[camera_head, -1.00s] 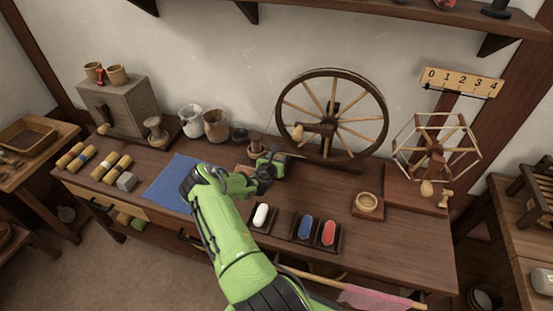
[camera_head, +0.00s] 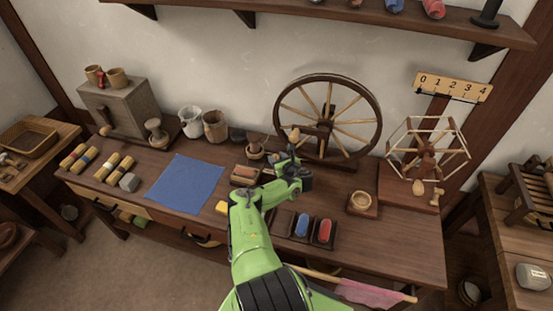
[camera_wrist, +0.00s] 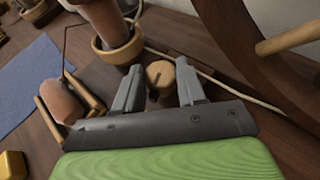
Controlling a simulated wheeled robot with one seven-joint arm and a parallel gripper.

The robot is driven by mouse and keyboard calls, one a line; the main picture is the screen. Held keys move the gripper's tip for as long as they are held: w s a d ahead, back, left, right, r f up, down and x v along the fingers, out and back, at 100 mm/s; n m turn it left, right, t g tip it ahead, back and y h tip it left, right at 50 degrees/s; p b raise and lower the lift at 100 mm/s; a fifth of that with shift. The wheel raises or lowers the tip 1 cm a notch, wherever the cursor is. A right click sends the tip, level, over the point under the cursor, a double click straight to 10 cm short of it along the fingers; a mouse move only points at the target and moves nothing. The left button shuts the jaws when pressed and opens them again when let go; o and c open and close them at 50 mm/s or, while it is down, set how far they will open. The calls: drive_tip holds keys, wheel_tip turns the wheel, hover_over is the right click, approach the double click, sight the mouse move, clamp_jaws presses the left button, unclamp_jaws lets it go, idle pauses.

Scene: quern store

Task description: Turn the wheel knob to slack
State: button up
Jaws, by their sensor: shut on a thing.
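The spinning wheel (camera_head: 371,150) stands at the back of the bench, and its dark rim shows at the right of the wrist view (camera_wrist: 240,50). A pale wooden knob (camera_head: 294,133) sits in front of it at the lower left. In the wrist view the round knob (camera_wrist: 160,73) lies between the two grey fingers of my gripper (camera_wrist: 158,82). My gripper is shut on it, with one finger on each side. In the head view my gripper (camera_head: 292,158) is just below the knob, and my wrist hides part of the wheel's base.
A pot holding a brown bobbin (camera_wrist: 118,48) stands close left of my fingers. A tray with a brown piece (camera_head: 244,174) is left of my wrist. A pale cord runs behind the knob. A blue cloth (camera_head: 185,183) lies left; a skein winder (camera_head: 427,150) stands right.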

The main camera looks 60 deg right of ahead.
drive_tip(key=n+y+b, duration=0.1)
drive_tip(key=n+t+y+b, duration=0.1)
drive_tip(key=b, duration=0.1)
drive_tip(key=n+y+b, duration=0.1)
drive_tip(key=b, duration=0.1)
drive_tip(key=shift+s+d+f+t, duration=0.2)
drive_tip(key=shift+d+f+t, duration=0.15)
drive_tip(key=shift+f+t, duration=0.05)
drive_tip(key=n+y+b, duration=0.2)
drive_tip(key=b, duration=0.2)
drive_tip(key=shift+r+t, duration=0.1)
drive_tip(key=shift+t, duration=0.3)
drive_tip(key=shift+o, duration=0.2)
drive_tip(key=b, duration=0.1)
drive_tip(key=n+y+b, duration=0.1)
drive_tip(key=shift+r+y+b, duration=0.25)
drive_tip(key=shift+y+b, duration=0.05)
drive_tip(key=shift+b, duration=0.05)
drive_tip(key=shift+r, duration=0.1)
drive_tip(key=shift+w+d, duration=0.1)
drive_tip(key=o, duration=1)
